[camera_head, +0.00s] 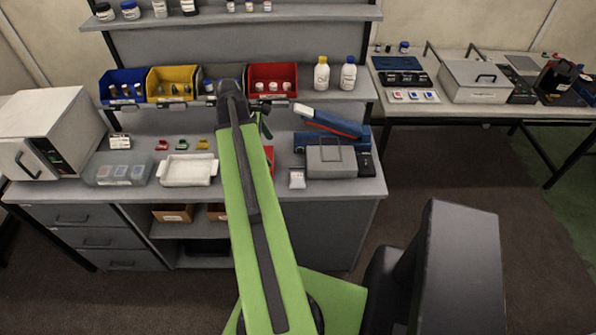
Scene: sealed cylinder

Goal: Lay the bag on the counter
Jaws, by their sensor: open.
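No thing in view is plainly a bag. A small pale packet (297,179) lies at the front of the grey counter (345,187), right of my arm, and may be a bag; it is too small to tell. My green arm reaches over the counter. My gripper (264,108) is at its far end, near the shelf of bins, dark and partly hidden by the arm. It is open, with nothing seen in it. The packet is nearer the counter's front edge, apart from the gripper.
A clear tub (118,170), a white tray (188,170) and a white oven (48,130) stand left. A grey box (331,160) and a blue-and-red device (333,124) stand right. Bins and bottles line the shelf above. A strip of counter near the front right edge is bare.

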